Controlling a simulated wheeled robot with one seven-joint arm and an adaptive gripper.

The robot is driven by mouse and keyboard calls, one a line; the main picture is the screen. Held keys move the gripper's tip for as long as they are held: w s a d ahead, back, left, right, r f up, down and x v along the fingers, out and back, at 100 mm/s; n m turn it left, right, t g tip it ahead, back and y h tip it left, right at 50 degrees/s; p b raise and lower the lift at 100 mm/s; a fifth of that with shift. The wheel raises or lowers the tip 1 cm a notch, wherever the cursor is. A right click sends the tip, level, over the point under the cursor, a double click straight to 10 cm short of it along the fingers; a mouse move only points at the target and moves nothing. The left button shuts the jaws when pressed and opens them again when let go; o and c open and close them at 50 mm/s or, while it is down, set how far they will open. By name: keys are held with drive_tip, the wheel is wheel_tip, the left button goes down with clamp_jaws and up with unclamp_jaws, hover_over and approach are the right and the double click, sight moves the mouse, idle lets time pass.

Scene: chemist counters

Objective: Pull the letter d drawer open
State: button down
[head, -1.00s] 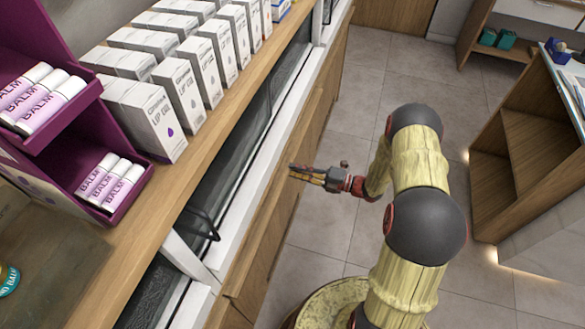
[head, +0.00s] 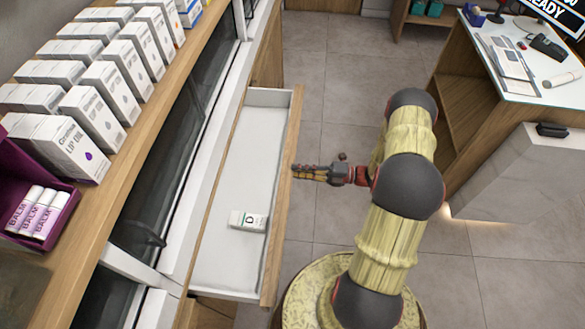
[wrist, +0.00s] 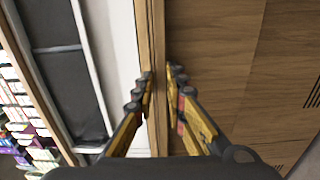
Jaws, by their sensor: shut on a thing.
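The letter d drawer (head: 240,160) stands pulled out from the counter, with a white inside and a wooden front. A small white box marked D (head: 248,221) lies inside it towards the near end. My gripper (head: 297,171) is at the top edge of the drawer's wooden front, around the middle of its length. In the wrist view my gripper (wrist: 159,82) has one finger on each side of the wooden front (wrist: 158,125), shut on it. The inner finger is hidden in the head view.
White lip oil boxes (head: 105,90) and a purple balm display (head: 15,165) stand on the counter to the left. A wooden desk (head: 450,120) stands at the right. Grey tiled floor (head: 320,120) lies clear between the drawer and the desk.

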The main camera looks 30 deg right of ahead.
drive_tip(key=shift+s+d+f, duration=0.1)
drive_tip(key=shift+s+d, duration=0.25)
drive_tip(key=shift+d, duration=0.05)
drive_tip(key=c, duration=1.8)
unclamp_jaws()
drive_tip(key=v, duration=1.2)
